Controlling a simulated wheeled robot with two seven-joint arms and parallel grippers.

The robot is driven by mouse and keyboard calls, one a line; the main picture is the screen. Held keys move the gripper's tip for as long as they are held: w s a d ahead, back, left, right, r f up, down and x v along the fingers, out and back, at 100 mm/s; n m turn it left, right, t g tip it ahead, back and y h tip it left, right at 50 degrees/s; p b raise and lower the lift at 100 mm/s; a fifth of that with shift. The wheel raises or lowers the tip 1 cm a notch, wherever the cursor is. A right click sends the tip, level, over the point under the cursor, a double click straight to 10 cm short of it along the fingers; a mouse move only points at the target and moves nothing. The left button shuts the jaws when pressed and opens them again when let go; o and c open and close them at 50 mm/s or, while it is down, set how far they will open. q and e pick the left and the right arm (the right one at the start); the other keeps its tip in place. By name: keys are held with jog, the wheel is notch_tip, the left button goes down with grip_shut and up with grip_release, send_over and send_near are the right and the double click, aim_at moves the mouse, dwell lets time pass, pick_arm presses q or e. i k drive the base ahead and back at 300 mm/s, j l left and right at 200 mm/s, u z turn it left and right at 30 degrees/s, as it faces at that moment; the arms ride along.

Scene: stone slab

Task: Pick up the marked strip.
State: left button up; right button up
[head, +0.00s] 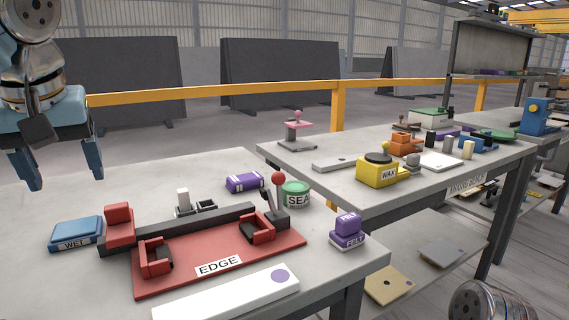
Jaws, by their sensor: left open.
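A long white strip with a purple round mark (225,297) lies on the near stone-topped table at its front edge, in front of the red EDGE fixture (195,275). Its lower left end runs out of the picture. My left gripper (65,178) hangs at the upper left, its two blue fingers apart and pointing down, with nothing between them. It is well above and to the left of the strip. A second pale strip (328,166) with a small dark spot lies on the far bench. My right gripper is not in view.
Around the fixture are a blue WET block (76,233), a purple block (245,182), a green SEA-labelled tin (296,194) and purple FELT blocks (347,232). A red-knobbed lever (278,180) stands up at the fixture's back right. The table's left rear is clear.

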aim_at(226, 301)
jog(key=k, duration=1.25)
